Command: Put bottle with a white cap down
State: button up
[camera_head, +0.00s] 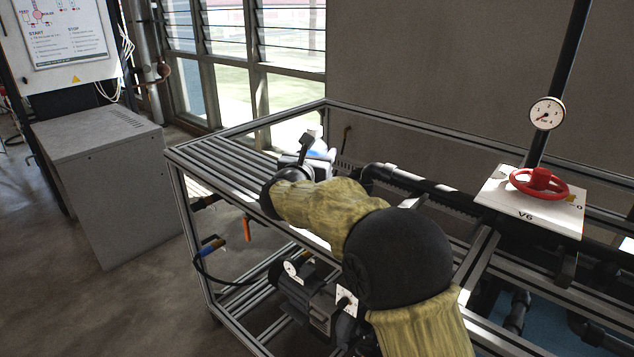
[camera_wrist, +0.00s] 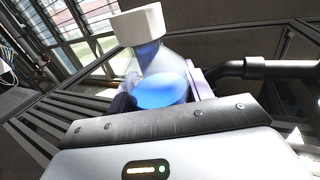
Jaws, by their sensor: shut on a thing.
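The bottle with a white cap (camera_wrist: 155,62) is clear, with blue liquid in its lower part. It fills the middle of the wrist view and leans a little there. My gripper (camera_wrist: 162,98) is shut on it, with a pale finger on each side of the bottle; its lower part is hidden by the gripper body. In the head view, a small part of the bottle (camera_head: 318,131) shows above my gripper (camera_head: 318,154), over the slatted metal rack top (camera_head: 215,160). I cannot tell whether the bottle touches the slats.
Bare slats lie left of my gripper. A black pipe (camera_head: 425,184) runs along the rack to the right. A white V6 panel with a red handwheel (camera_head: 540,183) and a gauge (camera_head: 547,113) stand further right. A grey cabinet (camera_head: 105,180) stands left on the floor.

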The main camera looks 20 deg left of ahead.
jog(key=shift+f, duration=0.2)
jog(key=shift+s, duration=0.1)
notch_tip(320, 180, down, 5)
jog(key=shift+f+b, duration=0.1)
jog(key=shift+b, duration=0.25)
jog(key=o, duration=1.1)
jog(key=s+b, duration=0.1)
jog(key=s, duration=1.1)
